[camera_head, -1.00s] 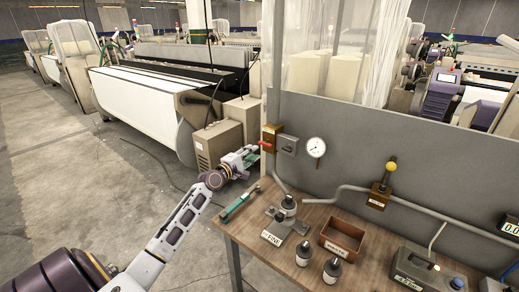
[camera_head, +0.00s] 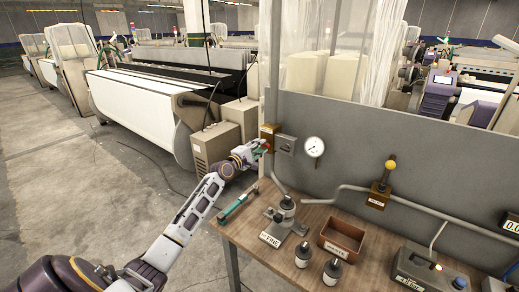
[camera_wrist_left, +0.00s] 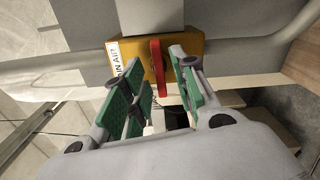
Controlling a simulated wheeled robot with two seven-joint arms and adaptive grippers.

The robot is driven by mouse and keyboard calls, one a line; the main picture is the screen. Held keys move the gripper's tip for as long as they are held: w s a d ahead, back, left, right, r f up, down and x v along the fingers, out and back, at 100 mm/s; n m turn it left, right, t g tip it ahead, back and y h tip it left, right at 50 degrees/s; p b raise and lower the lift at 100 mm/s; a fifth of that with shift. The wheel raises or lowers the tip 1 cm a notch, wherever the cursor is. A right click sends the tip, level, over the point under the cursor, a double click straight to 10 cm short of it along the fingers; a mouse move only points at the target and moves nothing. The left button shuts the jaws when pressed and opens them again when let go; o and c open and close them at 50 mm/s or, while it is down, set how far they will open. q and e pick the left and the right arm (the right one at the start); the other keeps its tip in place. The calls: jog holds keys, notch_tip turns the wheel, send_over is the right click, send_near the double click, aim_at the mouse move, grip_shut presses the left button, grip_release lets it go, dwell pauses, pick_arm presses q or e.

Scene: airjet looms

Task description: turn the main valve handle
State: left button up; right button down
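The main valve is a yellow-brown box (camera_head: 267,131) on the grey panel's left edge; in the left wrist view its yellow body (camera_wrist_left: 191,47) carries a white label with partly readable lettering. Its red handle (camera_wrist_left: 158,84) stands out from the box toward my gripper. In the head view only a bit of red handle (camera_head: 267,146) shows. My left gripper (camera_head: 258,150) is at the valve. In the wrist view its green-padded fingers (camera_wrist_left: 164,82) are spread, with the handle in the gap between their tips. I see no clear contact. My right gripper is out of view.
A pressure gauge (camera_head: 314,146) and a yellow-knobbed valve (camera_head: 389,167) are on the panel. Looms stand behind; floor on the left is clear.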

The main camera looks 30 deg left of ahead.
pick_arm(q)
jog(key=shift+w, duration=0.25)
dwell(0.3)
grip_shut()
